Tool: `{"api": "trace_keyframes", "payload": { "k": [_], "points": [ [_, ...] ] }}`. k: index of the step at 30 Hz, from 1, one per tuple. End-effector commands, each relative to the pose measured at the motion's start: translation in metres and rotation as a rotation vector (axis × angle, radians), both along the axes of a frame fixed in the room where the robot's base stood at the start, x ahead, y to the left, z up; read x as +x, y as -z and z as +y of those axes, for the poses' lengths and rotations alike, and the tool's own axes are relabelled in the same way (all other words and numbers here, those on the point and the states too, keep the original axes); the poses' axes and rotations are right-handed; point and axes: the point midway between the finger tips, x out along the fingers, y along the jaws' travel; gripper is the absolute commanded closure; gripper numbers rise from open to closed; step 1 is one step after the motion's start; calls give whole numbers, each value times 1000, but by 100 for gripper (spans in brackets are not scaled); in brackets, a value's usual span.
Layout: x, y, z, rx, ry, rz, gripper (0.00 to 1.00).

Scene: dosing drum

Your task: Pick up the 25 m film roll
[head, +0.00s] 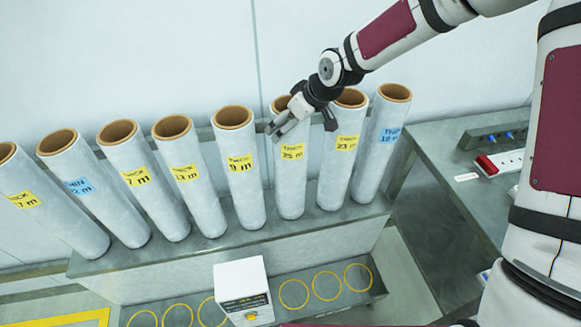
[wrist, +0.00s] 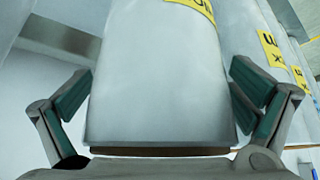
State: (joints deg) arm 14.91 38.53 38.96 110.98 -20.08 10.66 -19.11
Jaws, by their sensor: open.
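The 25 m film roll (head: 291,172) stands upright on the grey shelf in the head view, with a yellow label reading THICK 25 m. My gripper (head: 303,126) is at the upper part of this roll, in front of its top. In the wrist view a pale roll (wrist: 158,80) fills the space between the two fingers of my gripper (wrist: 158,95), with part of a yellow label at the top edge. The fingers are spread on either side of it, and gaps show beside the roll. Part of the roll's top rim is hidden behind my gripper in the head view.
More rolls line the shelf (head: 275,237). A white box (head: 243,291) stands below, beside yellow rings.

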Motion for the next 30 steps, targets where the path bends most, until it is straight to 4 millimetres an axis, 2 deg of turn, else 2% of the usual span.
{"api": "trace_keyframes", "payload": {
  "k": [1, 9, 11, 23, 30],
  "points": [
    [0, 0, 0, 0, 0, 0, 5],
    [-1, 1, 0, -1, 0, 4, 66],
    [-1, 2, -1, -1, -1, 5, 76],
    [-2, 1, -1, -2, 0, 8, 76],
    [0, -18, -1, 0, 1, 4, 76]
  ]
}}
